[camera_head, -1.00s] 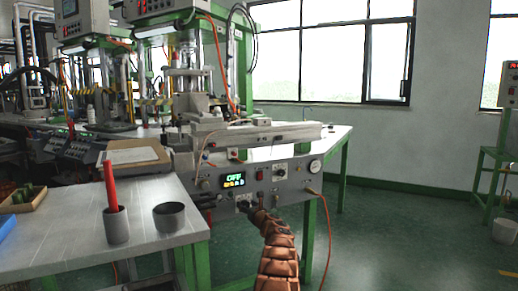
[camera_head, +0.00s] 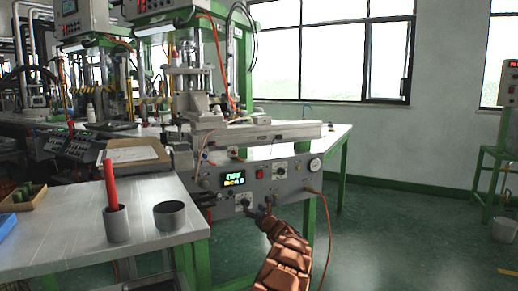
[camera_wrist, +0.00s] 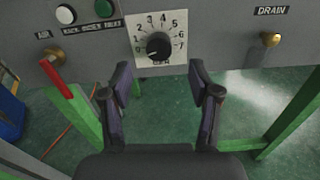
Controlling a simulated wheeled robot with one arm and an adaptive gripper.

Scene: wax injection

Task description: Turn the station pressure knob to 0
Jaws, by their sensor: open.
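The station pressure knob (camera_wrist: 158,46) is black and sits on a white dial plate numbered up to 7. A small pale mark shows on its lower left side, near the low end of the scale; I cannot read the exact setting. In the head view the dial (camera_head: 243,200) is low on the station's grey front panel, just left of my gripper (camera_head: 264,212). In the wrist view my gripper (camera_wrist: 161,80) is open and empty. Its two dark fingers are spread below the knob, one to each side, apart from it.
White (camera_wrist: 65,14) and green (camera_wrist: 104,8) buttons lie left of the dial; a brass DRAIN fitting (camera_wrist: 271,40) lies right. A red-handled AIR valve (camera_wrist: 58,76) is at left. Green table legs (camera_wrist: 295,105) stand below. A grey table (camera_head: 70,230) holds cups at left.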

